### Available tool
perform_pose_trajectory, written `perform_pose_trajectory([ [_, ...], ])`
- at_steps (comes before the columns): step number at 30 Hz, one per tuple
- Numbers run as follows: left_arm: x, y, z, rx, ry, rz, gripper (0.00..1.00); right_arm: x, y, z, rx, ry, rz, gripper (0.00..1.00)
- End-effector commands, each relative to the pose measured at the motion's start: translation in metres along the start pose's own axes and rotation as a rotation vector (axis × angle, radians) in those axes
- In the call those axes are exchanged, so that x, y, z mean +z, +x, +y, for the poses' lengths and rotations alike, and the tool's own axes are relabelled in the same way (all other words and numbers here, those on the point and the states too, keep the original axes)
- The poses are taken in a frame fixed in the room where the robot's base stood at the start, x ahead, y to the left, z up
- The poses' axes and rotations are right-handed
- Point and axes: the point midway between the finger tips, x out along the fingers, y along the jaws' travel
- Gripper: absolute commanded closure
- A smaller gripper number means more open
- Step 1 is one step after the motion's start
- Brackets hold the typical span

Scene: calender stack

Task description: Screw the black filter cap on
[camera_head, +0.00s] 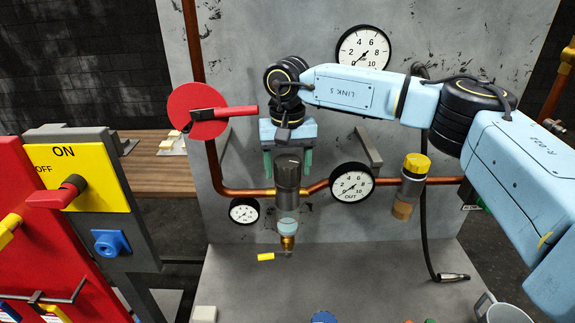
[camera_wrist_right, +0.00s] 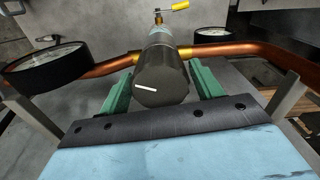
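The black filter cap (camera_head: 288,174) sits upright on top of the clear filter bowl (camera_head: 288,226) on the copper pipe. A white mark shows on its end in the right wrist view (camera_wrist_right: 160,80). My right gripper (camera_head: 289,167) is above the cap and points down. Its two green fingers stand on either side of the cap, with narrow gaps showing in the head view. It looks open around the cap, not shut on it. In the right wrist view the fingers (camera_wrist_right: 163,88) flank the cap closely. My left gripper is not in view.
Round gauges (camera_head: 352,184) and (camera_head: 244,210) flank the filter. A yellow-handled valve (camera_head: 266,257) is below it. A red disc with a lever (camera_head: 196,112) is at left, and a yellow-capped fitting (camera_head: 415,168) at right. A red panel and ON/OFF switch (camera_head: 82,178) stand far left.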

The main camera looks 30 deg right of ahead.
Motion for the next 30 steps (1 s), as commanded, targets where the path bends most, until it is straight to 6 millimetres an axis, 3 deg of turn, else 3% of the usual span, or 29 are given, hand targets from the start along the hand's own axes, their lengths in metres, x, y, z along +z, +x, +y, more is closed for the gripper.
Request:
perform_pose_trajectory([
  [1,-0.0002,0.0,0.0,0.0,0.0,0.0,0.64,0.0,0.0,0.0001,0.0,0.0,0.0,0.42],
  [6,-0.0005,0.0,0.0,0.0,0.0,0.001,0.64,0.0,0.0,0.0001,0.0,0.0,0.0,0.64],
  [8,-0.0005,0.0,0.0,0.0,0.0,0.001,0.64,0.0,0.0,0.0001,0.0,0.004,0.0,0.68],
  [15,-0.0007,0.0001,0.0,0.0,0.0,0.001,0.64,0.0001,0.0,0.0001,0.001,0.171,-0.001,0.68],
  [25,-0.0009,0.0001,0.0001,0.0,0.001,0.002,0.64,0.0001,0.0,0.0002,0.001,0.206,-0.001,0.68],
  [30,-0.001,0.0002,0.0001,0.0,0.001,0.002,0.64,0.0001,0.0002,0.0001,0.0,0.34,-0.001,0.68],
])
